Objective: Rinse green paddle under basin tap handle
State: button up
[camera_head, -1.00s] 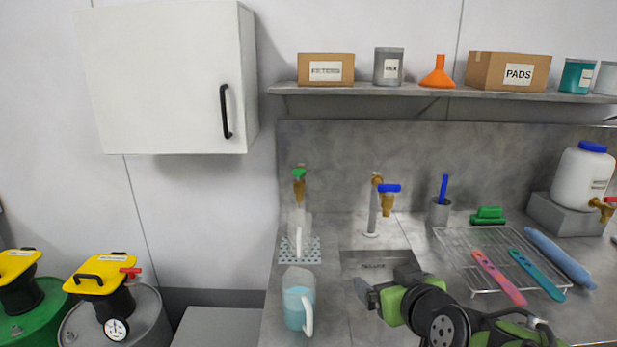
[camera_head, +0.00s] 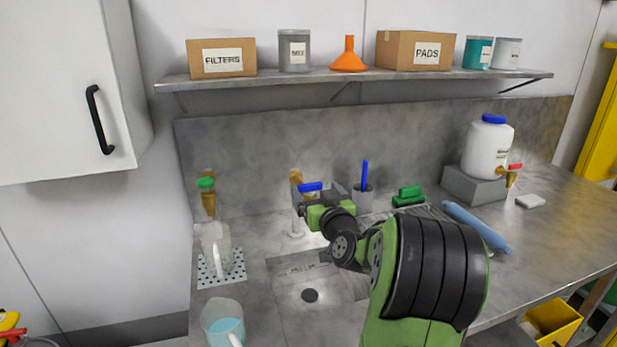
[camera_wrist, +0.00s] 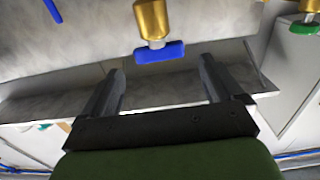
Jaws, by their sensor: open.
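The basin tap has a blue handle (camera_head: 311,187) on a brass body (camera_head: 296,179), above the steel basin (camera_head: 335,283). My gripper (camera_head: 317,201) is open and empty, close to the blue handle. In the wrist view the blue handle (camera_wrist: 160,52) and its brass stem (camera_wrist: 152,18) lie ahead of the gap between my open fingers (camera_wrist: 158,84). Whether a finger touches the handle I cannot tell. No green paddle shows now; my arm covers most of the drying rack (camera_head: 428,211). The basin looks empty around its dark drain.
A green-handled tap (camera_head: 207,197) stands left, over a clear jug (camera_head: 215,245) on a perforated mat (camera_head: 205,280). A jug of blue liquid (camera_head: 222,325) is at front left. A shelf (camera_head: 330,84) overhangs the back. A blue roll (camera_head: 475,227) and white canister (camera_head: 487,150) are right.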

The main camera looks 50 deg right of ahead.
aim_at(311, 185)
jog(key=x, duration=0.5)
jog(key=shift+w+d+p, duration=0.1)
jog(key=shift+w+p, duration=0.1)
jog(key=shift+p, duration=0.2)
jog(key=shift+c, duration=0.2)
